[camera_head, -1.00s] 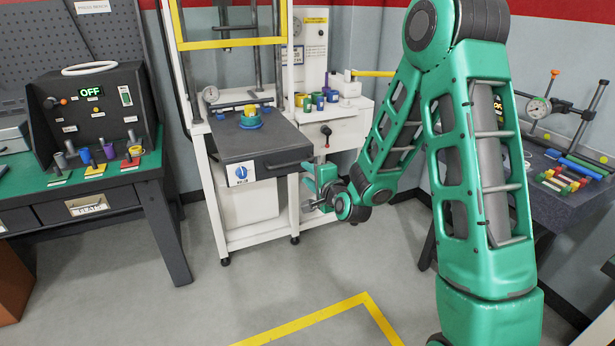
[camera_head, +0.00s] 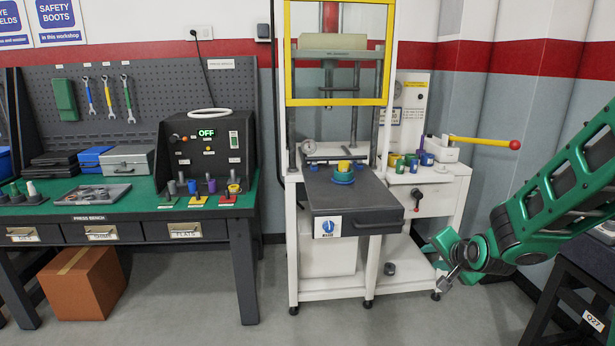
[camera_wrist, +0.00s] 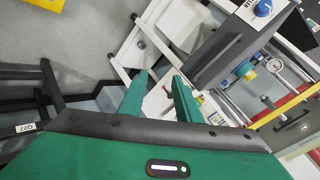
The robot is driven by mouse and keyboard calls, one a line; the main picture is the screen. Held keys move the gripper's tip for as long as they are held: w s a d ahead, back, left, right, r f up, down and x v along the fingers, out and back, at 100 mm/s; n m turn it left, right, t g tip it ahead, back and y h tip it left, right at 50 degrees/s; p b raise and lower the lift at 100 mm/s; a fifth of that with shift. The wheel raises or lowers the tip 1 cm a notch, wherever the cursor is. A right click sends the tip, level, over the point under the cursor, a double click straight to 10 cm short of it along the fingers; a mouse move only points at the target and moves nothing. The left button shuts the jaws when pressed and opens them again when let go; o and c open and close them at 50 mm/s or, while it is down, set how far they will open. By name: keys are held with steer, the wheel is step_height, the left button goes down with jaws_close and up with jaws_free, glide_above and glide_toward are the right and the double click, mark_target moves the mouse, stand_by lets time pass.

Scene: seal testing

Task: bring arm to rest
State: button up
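My gripper (camera_head: 449,271) hangs at the end of my green arm (camera_head: 575,185), at the lower right of the head view, in front of and right of the white press stand. In the wrist view its two green fingers (camera_wrist: 160,95) stand apart with nothing between them. The gripper touches nothing that I can see.
The press with its dark drawer-like plate (camera_head: 352,208) holds a blue and yellow part (camera_head: 343,172). A green-topped bench (camera_head: 90,207) stands left, with a control box reading OFF (camera_head: 206,133). A dark table (camera_head: 590,262) is at the right edge.

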steer(key=s+d+r+n+g+h, duration=0.1)
steer(key=s+d+n+g, duration=0.2)
steer(key=s, duration=0.7)
steer(key=s+d+r+g, duration=0.25)
steer(key=s+d, duration=0.25)
steer(key=s, duration=0.4)
steer(key=s+a+r+n+g+y, duration=0.1)
steer(key=s+g, duration=0.3)
steer(key=s, duration=1.3)
steer(key=shift+s+r+n+g, duration=0.3)
steer(key=shift+g, duration=0.05)
steer(key=shift+a, duration=0.1)
